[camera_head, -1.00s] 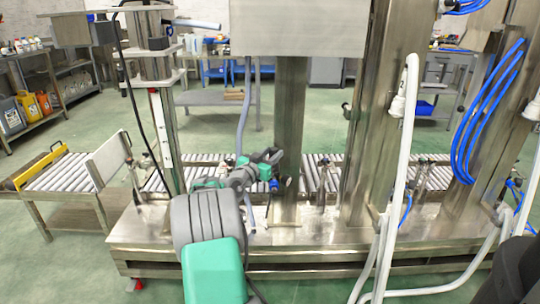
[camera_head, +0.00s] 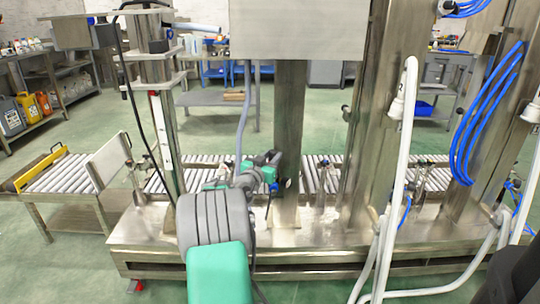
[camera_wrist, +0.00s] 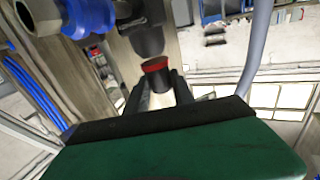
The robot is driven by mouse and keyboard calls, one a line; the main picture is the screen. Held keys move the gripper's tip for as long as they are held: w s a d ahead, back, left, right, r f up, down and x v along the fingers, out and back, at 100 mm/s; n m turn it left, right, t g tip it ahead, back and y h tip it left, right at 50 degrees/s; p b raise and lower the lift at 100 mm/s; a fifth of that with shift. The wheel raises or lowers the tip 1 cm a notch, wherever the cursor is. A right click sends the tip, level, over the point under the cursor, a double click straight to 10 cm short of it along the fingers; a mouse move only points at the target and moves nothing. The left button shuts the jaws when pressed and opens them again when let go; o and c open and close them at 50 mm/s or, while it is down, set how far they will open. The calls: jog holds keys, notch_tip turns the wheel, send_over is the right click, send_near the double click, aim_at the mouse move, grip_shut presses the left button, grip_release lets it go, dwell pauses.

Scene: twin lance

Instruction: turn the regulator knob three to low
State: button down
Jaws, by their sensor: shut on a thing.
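A small dark knob with a red band (camera_wrist: 155,67) shows in the middle of the wrist view, in front of a metal column. My gripper (camera_wrist: 157,82) has one dark finger on each side of it and is shut on it. The fingers partly hide its lower part. I cannot read any number or low mark on it. In the head view my gripper (camera_head: 276,160) is at the left side of the middle steel column (camera_head: 290,120). The knob is too small and too hidden to make out there.
A blue fitting with a metal nut (camera_wrist: 88,14) is close by at the upper left of the wrist view. A grey hose (camera_head: 243,110) hangs left of the column. White pipes (camera_head: 402,170) stand to the right. A roller conveyor (camera_head: 325,170) runs behind.

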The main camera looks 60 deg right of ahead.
jog(key=t+p, duration=0.1)
jog(key=n+t, duration=0.1)
jog(key=n+t+p, duration=0.1)
jog(key=shift+s+r+p, duration=0.3)
jog(key=shift+s+r, duration=0.05)
jog(key=n+t, duration=0.1)
jog(key=t+y+p, duration=0.1)
jog(key=shift+s+d+f+n+t, duration=0.1)
jog(key=shift+s+f+n+t, duration=0.05)
jog(key=shift+n+t, duration=0.25)
jog(key=n+t+b, duration=0.1)
jog(key=n+t+y+b, duration=0.1)
jog(key=shift+f+t+y, duration=0.3)
jog(key=shift+f+t, duration=0.05)
jog(key=shift+t, duration=0.05)
jog(key=shift+n+t+y+b, duration=0.3)
jog(key=shift+n+t+b, duration=0.25)
jog(key=shift+b, duration=0.3)
jog(key=shift+r+t+y+b, duration=0.15)
jog(key=shift+t+y+b, duration=0.15)
jog(key=shift+t+b, duration=0.05)
jog(key=shift+r+n, duration=0.1)
jog(key=shift+n, duration=0.15)
jog(key=c, duration=1.1)
grip_release()
jog(key=shift+o, duration=0.2)
